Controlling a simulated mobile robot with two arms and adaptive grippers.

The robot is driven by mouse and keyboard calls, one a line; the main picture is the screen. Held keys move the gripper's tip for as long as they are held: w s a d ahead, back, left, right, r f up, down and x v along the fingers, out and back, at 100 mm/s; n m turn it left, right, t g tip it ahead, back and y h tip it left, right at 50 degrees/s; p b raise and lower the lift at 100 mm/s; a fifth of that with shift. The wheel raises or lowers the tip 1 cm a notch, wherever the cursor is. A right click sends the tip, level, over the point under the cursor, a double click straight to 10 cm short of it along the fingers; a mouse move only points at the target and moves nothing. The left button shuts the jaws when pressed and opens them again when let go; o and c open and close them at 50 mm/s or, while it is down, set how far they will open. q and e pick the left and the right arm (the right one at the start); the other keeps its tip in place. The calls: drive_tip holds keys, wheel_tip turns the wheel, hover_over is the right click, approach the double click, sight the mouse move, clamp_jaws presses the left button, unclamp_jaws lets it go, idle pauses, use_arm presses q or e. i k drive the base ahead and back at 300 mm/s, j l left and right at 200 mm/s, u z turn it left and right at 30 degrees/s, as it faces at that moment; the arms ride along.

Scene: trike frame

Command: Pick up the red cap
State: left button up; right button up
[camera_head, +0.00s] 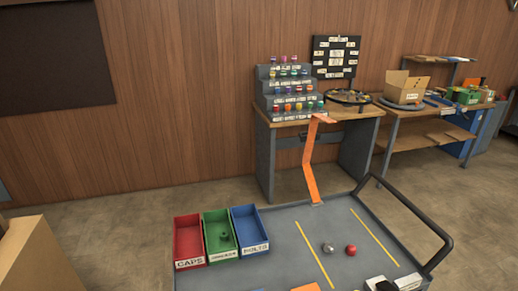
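A small round red piece (351,250), which looks like the red cap, rests on the grey cart top (290,262) between two yellow lines. A round silver-grey piece (328,248) lies just left of it, apart from it. A red bin labelled CAPS (190,264) stands at the left end of the cart and looks empty.
Beside the red bin stand a green bin (223,253) holding a dark part and a blue bin (254,246). A dark handle (440,240) bounds the right. A wooden workbench (330,113) stands behind.

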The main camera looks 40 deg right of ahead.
sight(351, 250)
drive_tip(key=l+z, duration=0.1)
drive_tip(key=z, duration=0.85)
